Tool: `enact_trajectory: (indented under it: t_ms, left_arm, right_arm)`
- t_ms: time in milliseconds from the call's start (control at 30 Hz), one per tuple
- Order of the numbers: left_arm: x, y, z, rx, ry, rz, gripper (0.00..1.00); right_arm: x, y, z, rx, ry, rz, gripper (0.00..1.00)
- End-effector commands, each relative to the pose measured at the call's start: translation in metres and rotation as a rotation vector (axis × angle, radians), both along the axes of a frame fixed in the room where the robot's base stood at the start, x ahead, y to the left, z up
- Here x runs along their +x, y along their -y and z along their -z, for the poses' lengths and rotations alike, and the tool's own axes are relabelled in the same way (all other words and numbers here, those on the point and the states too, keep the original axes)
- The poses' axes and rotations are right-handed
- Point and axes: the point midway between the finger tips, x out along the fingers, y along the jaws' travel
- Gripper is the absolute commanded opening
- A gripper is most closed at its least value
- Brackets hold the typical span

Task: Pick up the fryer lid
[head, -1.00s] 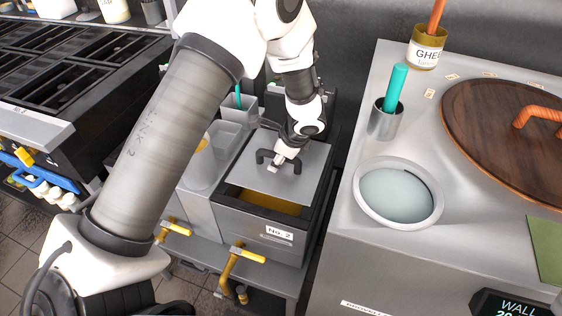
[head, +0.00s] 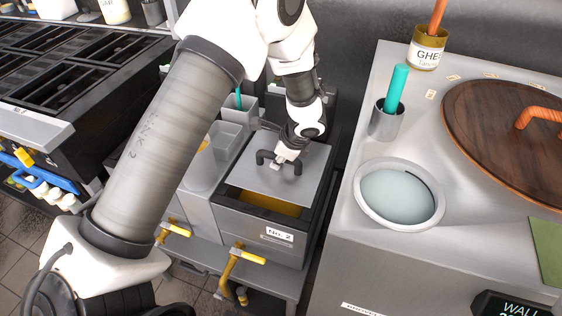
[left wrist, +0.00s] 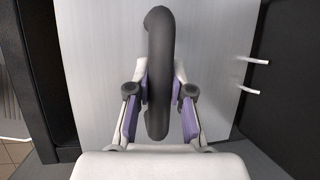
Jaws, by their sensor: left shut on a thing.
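The fryer lid (head: 300,182) is a flat grey metal plate with a dark arched handle (head: 265,157). It lies over most of the fryer marked No. 2 (head: 262,228). Golden oil (head: 262,201) shows in the gap along the front. My left gripper (head: 277,166) comes down from above and is shut on the handle. In the left wrist view, the purple-padded fingers of the left gripper (left wrist: 160,88) stand on both sides of the dark handle (left wrist: 158,115), with the lid (left wrist: 90,75) behind. My right gripper is in neither view.
A steel counter (head: 335,255) on the right carries a round wooden cover (head: 480,130), a ghee jar (head: 425,50), a cup with a teal-handled tool (head: 386,122) and a round bowl (head: 398,195). Yellow-handled taps (head: 248,256) stick out in front. A black grill (head: 60,60) stands at the left.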

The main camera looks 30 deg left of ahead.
Motion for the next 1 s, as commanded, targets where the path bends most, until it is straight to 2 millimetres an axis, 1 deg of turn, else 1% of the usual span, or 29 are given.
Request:
enact_trajectory:
  t_ms: [167,267,367,467,767,967,1000]
  left_arm:
    - [0.0,0.0,-0.004,0.0,0.0,0.0,0.0]
    - [0.0,0.0,-0.011,0.001,0.0,-0.001,0.0]
    - [0.001,0.0,-0.026,0.0,0.003,-0.001,0.0]
    - [0.001,0.0,-0.046,0.001,0.004,-0.002,0.0]
    - [0.001,0.0,-0.12,0.0,0.005,-0.001,0.0]
    - [0.001,0.0,-0.174,0.001,0.007,0.0,0.0]
    - [0.001,0.0,-0.186,0.0,0.006,-0.002,0.0]
  right_arm:
    - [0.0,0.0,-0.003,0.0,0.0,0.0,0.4]
    - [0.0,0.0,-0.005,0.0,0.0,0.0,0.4]
    - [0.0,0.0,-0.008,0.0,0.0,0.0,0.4]
    - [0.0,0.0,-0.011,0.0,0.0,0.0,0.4]
    - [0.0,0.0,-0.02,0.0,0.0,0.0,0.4]
    - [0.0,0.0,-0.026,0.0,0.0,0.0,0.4]
    - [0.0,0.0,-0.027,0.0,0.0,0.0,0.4]
